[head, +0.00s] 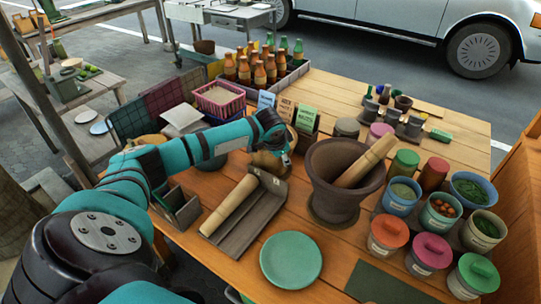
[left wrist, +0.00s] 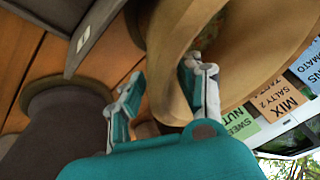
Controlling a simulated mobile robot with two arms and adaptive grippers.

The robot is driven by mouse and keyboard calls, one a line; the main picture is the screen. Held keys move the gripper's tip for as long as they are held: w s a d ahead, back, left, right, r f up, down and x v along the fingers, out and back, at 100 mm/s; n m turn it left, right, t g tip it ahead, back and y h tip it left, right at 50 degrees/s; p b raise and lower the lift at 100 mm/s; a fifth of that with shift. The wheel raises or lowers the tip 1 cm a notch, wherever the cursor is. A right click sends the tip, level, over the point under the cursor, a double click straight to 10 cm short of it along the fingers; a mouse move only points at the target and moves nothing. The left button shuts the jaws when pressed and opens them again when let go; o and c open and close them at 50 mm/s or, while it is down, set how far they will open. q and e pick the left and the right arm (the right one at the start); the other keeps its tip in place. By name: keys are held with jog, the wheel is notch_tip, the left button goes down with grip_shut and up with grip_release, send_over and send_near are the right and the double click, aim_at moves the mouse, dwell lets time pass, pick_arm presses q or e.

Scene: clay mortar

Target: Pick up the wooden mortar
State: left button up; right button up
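The wooden mortar (head: 268,165) stands on the table in the middle of the head view, partly hidden by my left gripper (head: 286,158). In the left wrist view, the mortar's thick tan wall (left wrist: 172,50) runs between the fingers of my left gripper (left wrist: 163,80). One finger is on each side of the wall. The right-hand finger looks close to or against it; a narrow gap seems to show at the other, so the gripper looks open around the wall. My right gripper is not in view.
A dark clay mortar (head: 322,198) with a wooden pestle (head: 366,160) stands close to the right. A grey tray (head: 256,213) holding another pestle (head: 229,205) lies in front. Label cards (head: 306,119) stand behind. A green plate (head: 291,260) and several jars (head: 422,254) are nearer the front.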

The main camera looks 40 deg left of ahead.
pick_arm(q)
jog(key=shift+w+f, duration=0.2)
jog(key=shift+f, duration=0.1)
grip_shut()
jog(key=shift+a+r, duration=0.1)
jog(key=shift+r, duration=0.1)
